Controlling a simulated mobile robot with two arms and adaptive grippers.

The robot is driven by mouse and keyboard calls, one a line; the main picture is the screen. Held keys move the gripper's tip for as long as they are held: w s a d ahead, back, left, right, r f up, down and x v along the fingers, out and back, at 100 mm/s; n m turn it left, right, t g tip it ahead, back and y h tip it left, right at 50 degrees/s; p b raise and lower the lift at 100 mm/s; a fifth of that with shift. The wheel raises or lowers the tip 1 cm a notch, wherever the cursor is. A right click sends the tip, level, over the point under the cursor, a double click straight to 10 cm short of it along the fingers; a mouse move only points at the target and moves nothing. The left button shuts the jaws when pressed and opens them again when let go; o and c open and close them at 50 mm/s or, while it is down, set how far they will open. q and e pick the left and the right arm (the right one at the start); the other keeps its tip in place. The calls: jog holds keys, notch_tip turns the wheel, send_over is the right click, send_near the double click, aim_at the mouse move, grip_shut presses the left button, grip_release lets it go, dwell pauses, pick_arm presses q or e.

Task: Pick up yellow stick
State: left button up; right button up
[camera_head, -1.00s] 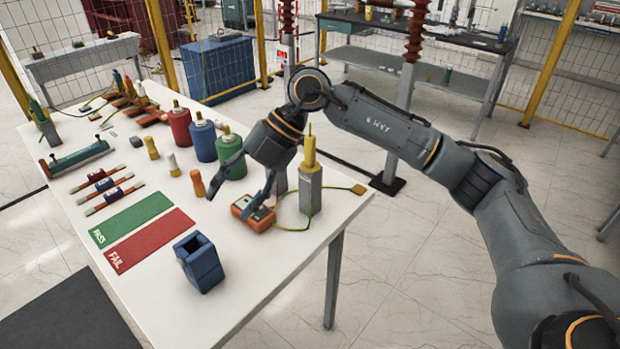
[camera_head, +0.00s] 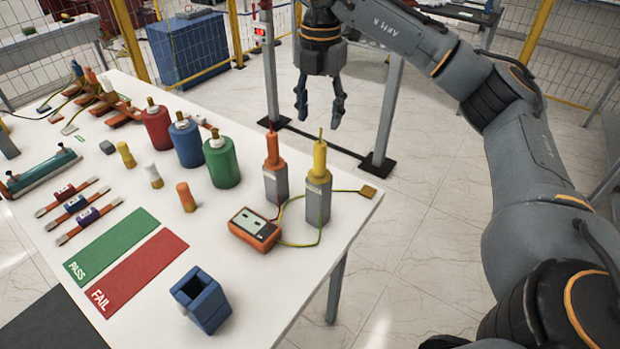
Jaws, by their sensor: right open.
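The yellow stick (camera_head: 319,160) stands upright in a grey square holder (camera_head: 318,197) near the right edge of the white table, with a yellow-green wire at its base. A red-orange stick (camera_head: 272,150) stands in a similar holder just left of it. My right gripper (camera_head: 319,118) is open and empty, fingers pointing down. In the picture it appears above the yellow stick, past the table's right edge; the fingers do not touch the stick. My left gripper is not in view.
Red, blue and green bottles (camera_head: 221,161) stand further left. A blue open box (camera_head: 201,299) is at the front. Green PASS and red FAIL mats (camera_head: 137,268) lie on the table (camera_head: 290,285). A metal post (camera_head: 388,110) rises behind.

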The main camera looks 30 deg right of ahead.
jog(key=p, duration=0.1)
send_over(319, 162)
jog(key=d, duration=0.1)
jog(key=f, duration=0.6)
jog(key=shift+w+d, duration=0.1)
jog(key=shift+w, duration=0.25)
notch_tip(319, 162, down, 3)
jog(key=shift+w+r+p, duration=0.1)
jog(key=shift+w+p, duration=0.05)
jog(key=shift+p, duration=1)
notch_tip(319, 162, down, 3)
jog(key=shift+r+p, duration=0.15)
jog(key=shift+p, duration=0.35)
jog(key=shift+f, duration=0.45)
jog(key=shift+c, duration=0.2)
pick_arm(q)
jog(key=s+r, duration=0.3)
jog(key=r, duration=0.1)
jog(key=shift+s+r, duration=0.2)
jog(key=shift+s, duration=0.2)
pick_arm(e)
grip_shut()
